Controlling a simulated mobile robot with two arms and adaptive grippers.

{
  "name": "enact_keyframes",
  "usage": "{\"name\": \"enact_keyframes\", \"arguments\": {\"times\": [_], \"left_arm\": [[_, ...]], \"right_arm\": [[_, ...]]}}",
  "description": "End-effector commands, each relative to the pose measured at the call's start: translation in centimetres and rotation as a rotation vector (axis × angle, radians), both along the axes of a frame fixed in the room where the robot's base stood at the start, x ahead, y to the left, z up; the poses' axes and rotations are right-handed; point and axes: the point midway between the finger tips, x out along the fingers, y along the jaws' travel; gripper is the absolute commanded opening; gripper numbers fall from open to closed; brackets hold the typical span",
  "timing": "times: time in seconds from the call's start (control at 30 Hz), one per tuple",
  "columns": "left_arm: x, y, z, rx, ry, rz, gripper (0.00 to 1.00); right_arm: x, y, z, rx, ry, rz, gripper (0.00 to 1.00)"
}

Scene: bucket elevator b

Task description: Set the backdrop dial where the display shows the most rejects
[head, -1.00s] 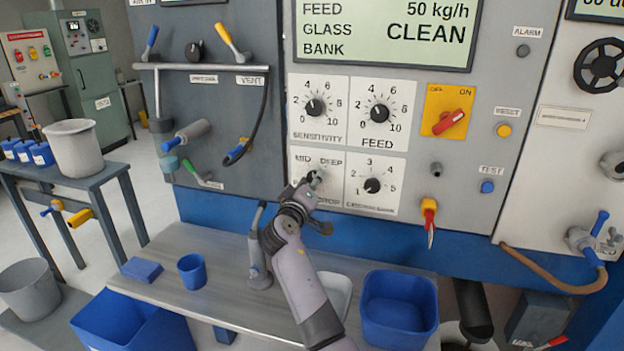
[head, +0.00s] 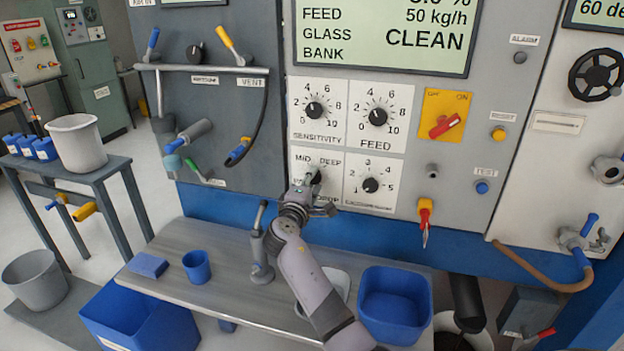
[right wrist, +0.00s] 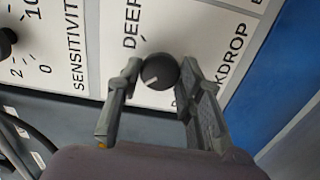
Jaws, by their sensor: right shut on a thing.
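The backdrop dial (right wrist: 160,72) is a round black knob with a pale pointer line on a white plate, with "DEEP" and "MID" lettering beside it. My right gripper (right wrist: 158,82) has its fingers on both sides of the knob and is shut on it. In the head view my right gripper (head: 311,184) covers most of the backdrop plate (head: 331,163). The display (head: 383,38) reads feed 50 kg/h, glass clean; its upper part, with a percent figure, is cut off by the picture's top edge. My left gripper is not in view.
The sensitivity dial (head: 315,110), feed dial (head: 377,116) and another dial (head: 371,185) sit close by. A red switch (head: 446,125) is on the right. Below, a metal shelf (head: 222,282) holds a blue cup (head: 196,266) and a blue bin (head: 394,305).

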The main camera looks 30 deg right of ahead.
Motion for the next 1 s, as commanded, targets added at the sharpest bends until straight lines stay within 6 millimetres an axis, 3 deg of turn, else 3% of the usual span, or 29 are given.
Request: {"name": "enact_keyframes", "arguments": {"times": [0.53,0.57,0.87,1.0], "left_arm": [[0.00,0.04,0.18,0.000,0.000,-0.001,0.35],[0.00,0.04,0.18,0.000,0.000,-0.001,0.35],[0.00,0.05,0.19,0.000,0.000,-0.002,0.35],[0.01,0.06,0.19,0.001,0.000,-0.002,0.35]], "right_arm": [[0.05,0.10,-0.05,-0.018,0.020,0.003,0.06],[0.04,0.10,-0.05,-0.018,0.020,0.003,0.35],[0.02,0.06,-0.05,-0.016,0.020,0.001,0.55],[0.01,0.04,-0.04,-0.017,0.020,0.001,0.55]]}}
